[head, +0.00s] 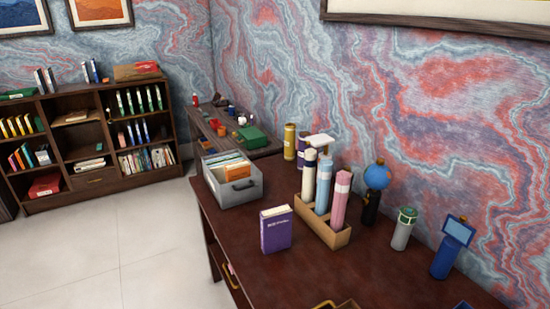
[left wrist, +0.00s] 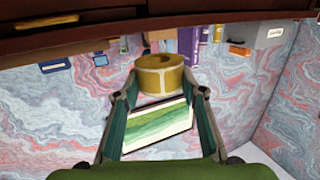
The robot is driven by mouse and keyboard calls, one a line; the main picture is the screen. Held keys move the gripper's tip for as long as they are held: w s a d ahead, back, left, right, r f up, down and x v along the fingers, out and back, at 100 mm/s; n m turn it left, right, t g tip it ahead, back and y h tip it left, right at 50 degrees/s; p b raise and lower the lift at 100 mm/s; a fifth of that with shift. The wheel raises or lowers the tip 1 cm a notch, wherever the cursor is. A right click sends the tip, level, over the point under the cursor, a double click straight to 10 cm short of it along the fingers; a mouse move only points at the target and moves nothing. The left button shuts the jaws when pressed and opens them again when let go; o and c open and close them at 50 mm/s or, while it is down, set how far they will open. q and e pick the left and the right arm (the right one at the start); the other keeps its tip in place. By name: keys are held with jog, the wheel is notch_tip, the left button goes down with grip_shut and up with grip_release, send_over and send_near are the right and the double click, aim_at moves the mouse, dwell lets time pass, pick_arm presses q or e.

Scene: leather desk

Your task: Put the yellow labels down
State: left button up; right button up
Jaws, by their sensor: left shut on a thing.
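The yellow labels (left wrist: 162,78), a thick yellow roll with pale lines and a round core, show in the left wrist view. My left gripper (left wrist: 163,92) is shut on the roll, with one green-sided finger on each side of it. The roll looks clear of the desk, whose dark edge (left wrist: 230,25) runs along the top of this tilted-over view. The head view shows neither the roll nor my grippers.
On the desk (head: 335,272) stand a purple book (head: 276,231), a grey file box (head: 234,188), a wooden holder (head: 322,231) with several tubes, a grey bottle (head: 403,231) and a blue bottle (head: 447,256). The desk's front middle is mostly bare.

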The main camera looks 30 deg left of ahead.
pick_arm(q)
jog(key=w+d+r+b, duration=0.1)
jog(key=w+d+r, duration=0.15)
jog(key=d, duration=0.35)
jog(key=w+d+r, duration=0.2)
jog(key=d+r, duration=0.2)
jog(key=d, duration=0.2)
jog(key=w+d+r+n+y+b, duration=0.1)
jog(key=d+r, duration=0.1)
jog(key=r, duration=0.5)
jog(key=w+d+r+n+y+b, duration=0.1)
jog(key=w+d+r, duration=0.1)
jog(key=r, duration=0.5)
jog(key=s+a+f+m+h+p, duration=0.2)
jog(key=a+f, duration=0.1)
jog(key=f, duration=1)
jog(key=s+a+f, duration=0.2)
jog(key=a, duration=0.2)
jog(key=s+a+f, duration=0.1)
jog(key=a+f, duration=0.2)
jog(key=a, duration=0.1)
jog(key=s+a+f+p, duration=0.1)
jog(key=s+a+f, duration=0.1)
jog(key=a, duration=0.3)
jog(key=shift+s+f, duration=0.25)
jog(key=shift+s, duration=0.05)
